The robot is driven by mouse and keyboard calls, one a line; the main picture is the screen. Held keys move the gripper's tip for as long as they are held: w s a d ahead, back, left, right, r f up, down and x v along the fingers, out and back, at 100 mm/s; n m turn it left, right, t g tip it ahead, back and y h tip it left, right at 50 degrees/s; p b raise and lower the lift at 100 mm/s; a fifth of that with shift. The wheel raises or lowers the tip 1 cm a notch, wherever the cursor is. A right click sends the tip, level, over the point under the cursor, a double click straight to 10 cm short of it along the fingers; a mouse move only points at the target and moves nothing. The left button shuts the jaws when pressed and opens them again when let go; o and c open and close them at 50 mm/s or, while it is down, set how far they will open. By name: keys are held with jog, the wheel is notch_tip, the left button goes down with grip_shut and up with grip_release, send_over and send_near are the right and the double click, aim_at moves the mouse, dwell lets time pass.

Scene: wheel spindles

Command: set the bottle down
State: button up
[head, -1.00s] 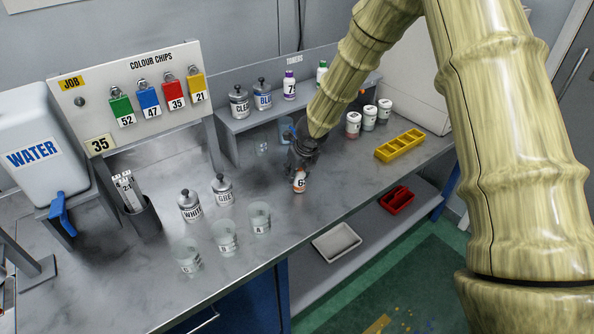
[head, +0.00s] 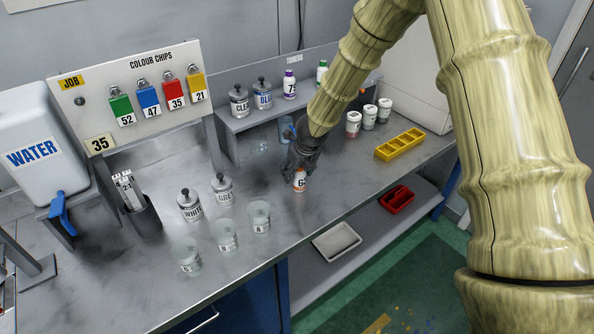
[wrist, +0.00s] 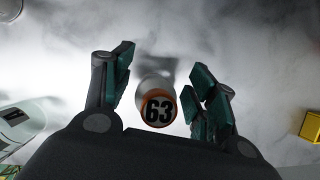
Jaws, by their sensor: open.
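The bottle (head: 299,181) is small and white with an orange cap and the number 63.
Clear cups (head: 226,236) and the WHITE (head: 189,205) and GREY (head: 222,189) tins stand to the left. White-lidded jars (head: 353,124) and a yellow tray (head: 399,144) are to the right. The TONERS shelf (head: 235,124) is behind.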

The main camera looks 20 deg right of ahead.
jog(key=b+v, duration=0.1)
jog(key=v, duration=1)
jog(key=shift+s+r, duration=0.2)
jog(key=shift+r, duration=0.15)
